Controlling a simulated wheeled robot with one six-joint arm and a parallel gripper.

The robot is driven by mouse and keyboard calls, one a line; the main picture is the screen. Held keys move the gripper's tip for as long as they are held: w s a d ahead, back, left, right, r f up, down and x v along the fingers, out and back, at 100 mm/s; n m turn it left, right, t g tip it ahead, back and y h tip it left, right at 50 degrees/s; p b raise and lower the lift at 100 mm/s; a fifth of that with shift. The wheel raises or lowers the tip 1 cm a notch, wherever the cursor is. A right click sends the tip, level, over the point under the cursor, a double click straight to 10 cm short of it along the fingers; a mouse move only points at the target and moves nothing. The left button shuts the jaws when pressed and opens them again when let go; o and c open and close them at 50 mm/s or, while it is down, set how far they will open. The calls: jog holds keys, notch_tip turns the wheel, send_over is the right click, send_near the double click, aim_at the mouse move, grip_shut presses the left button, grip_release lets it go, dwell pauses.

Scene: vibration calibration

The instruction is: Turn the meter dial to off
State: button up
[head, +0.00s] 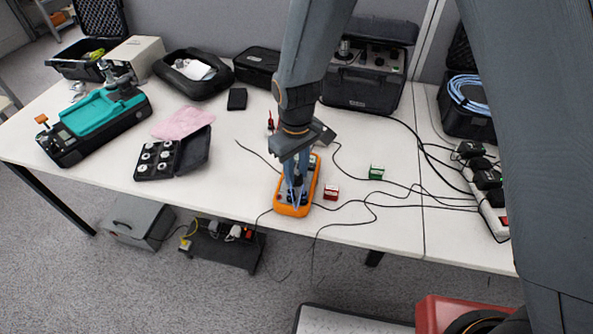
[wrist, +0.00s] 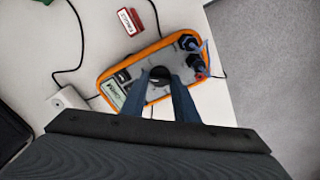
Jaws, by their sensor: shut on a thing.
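The orange meter (head: 293,209) lies on the white table under my gripper (head: 297,190) in the head view. In the wrist view the orange meter (wrist: 107,75) has a grey face with a small display (wrist: 114,94) at its left end and blue-black plugs (wrist: 190,55) at its right end. The black round dial (wrist: 159,74) sits mid-face, between the fingertips of my gripper (wrist: 159,80). My gripper is shut on the dial. The dial's pointer setting is too small and partly covered to read.
A red block (head: 331,192) and a green block (head: 376,172) stand right of the meter. Black cables cross the table to a power strip (head: 487,203). A case of weights (head: 158,160) and a teal machine (head: 105,112) stand left. The front table edge is close to the meter.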

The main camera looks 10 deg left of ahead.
aim_at(296, 176)
jog(key=n, duration=0.6)
jog(key=shift+n, duration=0.3)
dwell(0.4)
jog(key=o, duration=1.1)
jog(key=shift+c, duration=0.2)
jog(key=shift+r, duration=0.1)
jog(key=shift+r+b, duration=0.8)
jog(key=shift+r, duration=3.05)
